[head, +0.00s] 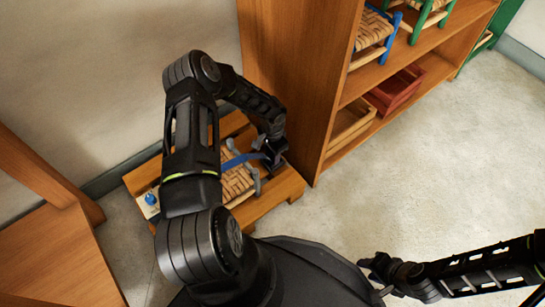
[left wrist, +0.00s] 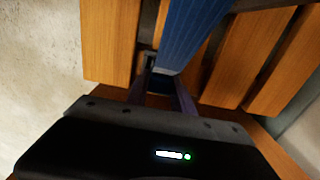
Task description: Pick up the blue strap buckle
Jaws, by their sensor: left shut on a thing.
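A blue strap (head: 240,160) runs across a small woven seat (head: 237,183) on a low wooden bench (head: 285,183). In the left wrist view the blue strap (left wrist: 190,35) comes down between wooden slats to my fingertips. My left gripper (head: 271,158) is at the strap's right end, shut on the buckle end; it also shows in the left wrist view (left wrist: 158,85). The fingers largely hide the buckle itself. My right gripper (head: 374,268) is far off, over the floor at lower right, its jaws too small to read.
A wooden shelf unit (head: 300,70) stands just behind and right of the bench, with woven stools and a red crate (head: 397,90). A blue knob (head: 151,199) sits at the bench's left end. Another wooden piece (head: 50,250) is at left. Floor at right is clear.

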